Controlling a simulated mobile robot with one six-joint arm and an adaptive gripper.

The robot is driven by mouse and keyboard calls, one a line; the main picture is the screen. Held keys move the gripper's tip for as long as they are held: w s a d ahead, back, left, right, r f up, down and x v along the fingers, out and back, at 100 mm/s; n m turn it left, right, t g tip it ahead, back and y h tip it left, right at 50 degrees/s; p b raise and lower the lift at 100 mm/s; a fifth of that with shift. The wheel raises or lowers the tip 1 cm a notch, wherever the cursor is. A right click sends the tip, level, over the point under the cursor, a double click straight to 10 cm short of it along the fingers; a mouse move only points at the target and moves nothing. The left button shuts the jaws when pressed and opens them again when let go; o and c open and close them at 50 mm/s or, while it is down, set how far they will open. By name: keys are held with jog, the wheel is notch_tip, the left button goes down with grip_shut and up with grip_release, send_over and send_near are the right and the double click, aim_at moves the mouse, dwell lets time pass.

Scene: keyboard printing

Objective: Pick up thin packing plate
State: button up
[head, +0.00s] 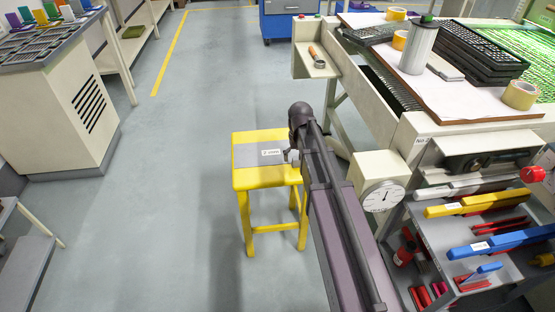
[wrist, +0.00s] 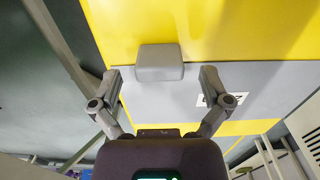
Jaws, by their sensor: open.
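The thin packing plate (head: 248,156) is a flat grey strip with a white label, lying across the top of a yellow stool (head: 265,180). In the wrist view the plate (wrist: 185,98) crosses the yellow stool top (wrist: 240,30), with a grey raised block (wrist: 160,62) at its edge. My gripper (wrist: 160,74) is open, with one finger on each side of the block and visible gaps between. Nothing is held. In the head view my arm covers the right part of the stool and most of my gripper (head: 293,155).
A workbench (head: 450,125) with black trays, tape rolls and a roller stands right of the stool. Below it, a shelf (head: 480,240) holds yellow and blue tools beside a round dial (head: 384,197). A beige cabinet (head: 70,110) stands at left. The floor left of the stool is clear.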

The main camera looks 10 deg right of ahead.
jog(key=shift+f, duration=0.5)
grip_shut()
dwell(0.4)
